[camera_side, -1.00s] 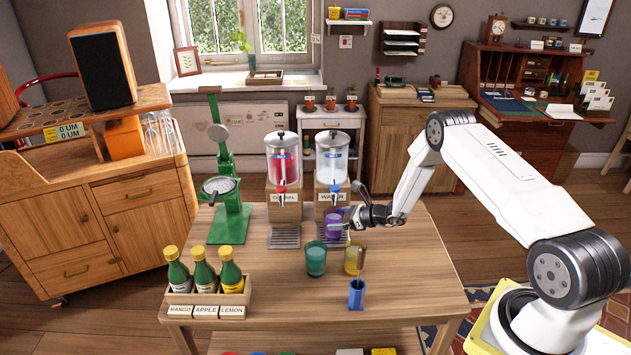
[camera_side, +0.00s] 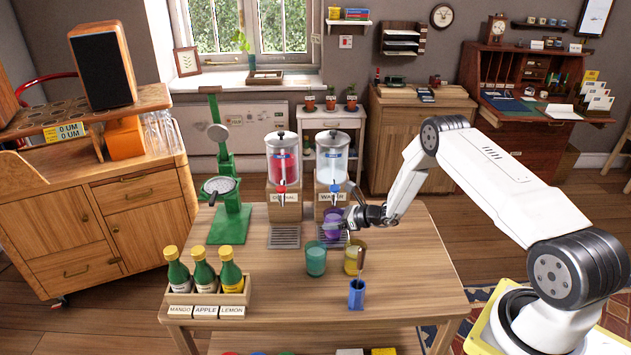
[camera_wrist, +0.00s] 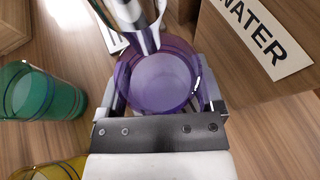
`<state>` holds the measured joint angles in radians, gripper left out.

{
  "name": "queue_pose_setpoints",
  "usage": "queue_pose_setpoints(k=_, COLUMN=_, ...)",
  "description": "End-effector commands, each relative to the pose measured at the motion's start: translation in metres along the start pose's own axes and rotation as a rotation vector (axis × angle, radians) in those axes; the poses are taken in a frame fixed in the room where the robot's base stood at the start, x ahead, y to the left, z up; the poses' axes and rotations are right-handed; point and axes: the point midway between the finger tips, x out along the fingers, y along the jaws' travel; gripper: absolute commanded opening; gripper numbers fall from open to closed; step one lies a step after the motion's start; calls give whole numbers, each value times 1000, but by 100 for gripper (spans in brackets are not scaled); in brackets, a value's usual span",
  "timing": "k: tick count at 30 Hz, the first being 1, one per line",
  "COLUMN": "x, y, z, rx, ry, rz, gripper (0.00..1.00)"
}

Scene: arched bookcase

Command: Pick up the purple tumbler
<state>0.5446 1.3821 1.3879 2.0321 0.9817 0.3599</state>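The purple tumbler (camera_side: 332,225) stands upright under the tap of the water dispenser, on its drip tray (camera_side: 334,240). My gripper (camera_side: 347,219) reaches it from the right, low and level. In the wrist view the purple tumbler (camera_wrist: 158,78) lies between the two fingers of my gripper (camera_wrist: 162,92), one on each side. The fingers are spread wide; a narrow gap seems to show on the right, and firm contact is not visible. The tap (camera_wrist: 138,25) hangs over the tumbler's far rim.
The water dispenser (camera_side: 332,160) stands right behind the tumbler, with the cordial dispenser (camera_side: 283,160) to its left. A teal tumbler (camera_side: 316,260), a yellow tumbler (camera_side: 353,258) and a blue holder (camera_side: 356,295) with a spoon stand nearer. The table's right side is clear.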

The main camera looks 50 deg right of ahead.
Motion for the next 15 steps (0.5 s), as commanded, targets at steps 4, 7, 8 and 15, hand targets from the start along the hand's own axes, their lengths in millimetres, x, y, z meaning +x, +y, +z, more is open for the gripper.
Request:
queue_pose_setpoints(k=4, x=0, y=0, z=1, rx=-1, ry=-1, rz=0, gripper=3)
queue_pose_setpoints(k=7, x=0, y=0, z=1, rx=-1, ry=-1, rz=0, gripper=3)
queue_pose_setpoints(k=8, x=0, y=0, z=1, rx=-1, ry=-1, rz=0, gripper=3)
queue_pose_setpoints(k=15, x=-2, y=0, z=7, rx=-1, ry=-2, rz=0, gripper=3)
